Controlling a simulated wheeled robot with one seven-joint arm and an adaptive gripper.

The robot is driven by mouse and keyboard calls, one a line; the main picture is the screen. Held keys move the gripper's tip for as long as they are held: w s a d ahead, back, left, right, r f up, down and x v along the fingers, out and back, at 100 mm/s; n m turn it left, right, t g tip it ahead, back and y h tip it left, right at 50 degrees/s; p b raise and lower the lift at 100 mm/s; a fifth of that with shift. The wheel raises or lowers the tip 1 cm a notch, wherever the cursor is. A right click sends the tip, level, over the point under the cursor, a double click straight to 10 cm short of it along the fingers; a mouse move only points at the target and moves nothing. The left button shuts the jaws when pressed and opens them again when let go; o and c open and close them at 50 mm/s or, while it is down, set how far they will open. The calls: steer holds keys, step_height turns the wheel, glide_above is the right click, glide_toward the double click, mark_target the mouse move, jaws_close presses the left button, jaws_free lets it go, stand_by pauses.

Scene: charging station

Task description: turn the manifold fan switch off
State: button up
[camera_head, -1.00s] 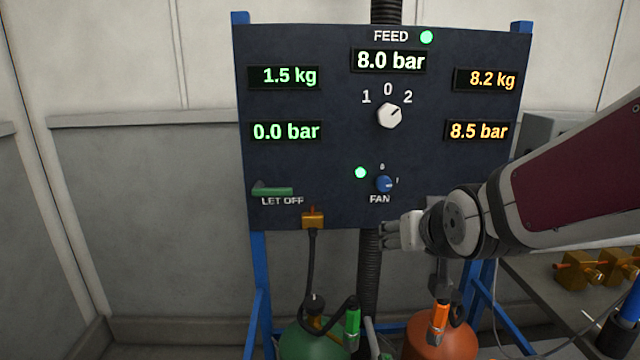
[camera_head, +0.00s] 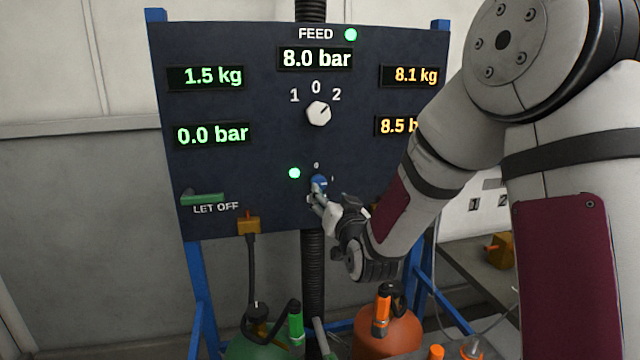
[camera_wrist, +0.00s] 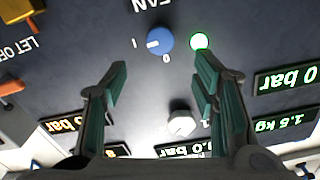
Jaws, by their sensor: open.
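The fan switch is a blue round knob (camera_head: 318,182) low on the dark panel. It also shows in the wrist view (camera_wrist: 159,42), where the panel appears upside down. Its white mark points toward the 1, not the 0. The green lamp (camera_head: 294,173) beside it is lit; it also shows in the wrist view (camera_wrist: 199,41). My gripper (camera_head: 317,195) is in front of the knob and partly covers it and the FAN label in the head view. In the wrist view my gripper (camera_wrist: 162,64) has its fingers apart with nothing between them; the knob lies just beyond the tips.
The white feed knob (camera_head: 319,113) sits above the fan knob. A green let-off lever (camera_head: 203,199) and a brass fitting (camera_head: 249,224) are at lower left. A green tank (camera_head: 262,345) and an orange tank (camera_head: 388,332) stand below. A bench (camera_head: 478,272) is at right.

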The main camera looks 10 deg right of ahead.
mark_target(320, 183)
steer(key=w, duration=1)
steer(key=shift+w, duration=0.25)
steer(key=shift+c, duration=0.6)
steer(key=c, duration=1)
